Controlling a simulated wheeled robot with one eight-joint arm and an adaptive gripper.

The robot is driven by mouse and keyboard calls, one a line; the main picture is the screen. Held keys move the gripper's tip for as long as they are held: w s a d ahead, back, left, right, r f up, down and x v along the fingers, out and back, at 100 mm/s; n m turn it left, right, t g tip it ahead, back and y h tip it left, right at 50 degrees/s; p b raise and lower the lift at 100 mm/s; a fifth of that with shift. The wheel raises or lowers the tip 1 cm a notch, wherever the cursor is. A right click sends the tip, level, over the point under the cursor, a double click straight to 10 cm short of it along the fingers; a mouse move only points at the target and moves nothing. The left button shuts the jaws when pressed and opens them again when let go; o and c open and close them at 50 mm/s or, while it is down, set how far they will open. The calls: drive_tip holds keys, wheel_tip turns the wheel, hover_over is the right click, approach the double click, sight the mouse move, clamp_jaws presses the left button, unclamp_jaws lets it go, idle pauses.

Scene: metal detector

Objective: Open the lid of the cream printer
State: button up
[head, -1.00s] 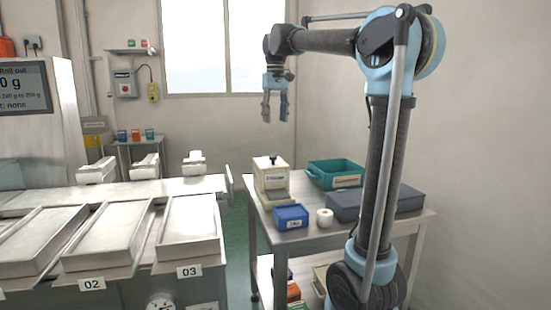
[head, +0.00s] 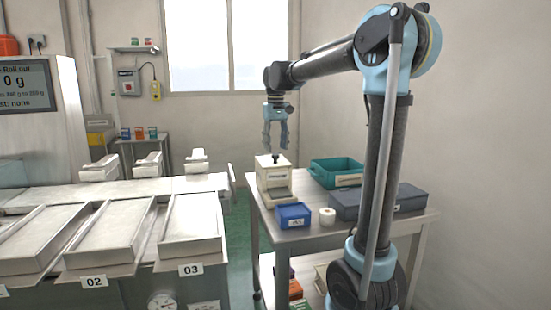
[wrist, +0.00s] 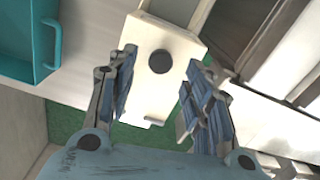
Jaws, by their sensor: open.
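The cream printer (head: 275,181) stands on the metal table, with a dark round knob (head: 275,157) on top of its lid (head: 268,163). The lid looks shut. In the wrist view the printer's cream top (wrist: 170,45) lies beyond my fingertips, and the knob (wrist: 160,61) shows between the two fingers. My gripper (head: 275,148) is open, pointing down, just above the printer's lid. It also shows in the wrist view (wrist: 160,72), with nothing between its fingers. I cannot tell whether the fingertips are level with the knob.
A blue bin (head: 293,215), a white roll (head: 327,217), a teal crate (head: 322,178) and a dark grey case (head: 350,205) share the table (head: 300,238). The teal crate also shows in the wrist view (wrist: 48,45). Metal trays (head: 190,244) stand left of a gap.

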sight(276, 155)
drive_tip(key=shift+f, duration=2.5)
clamp_jaws()
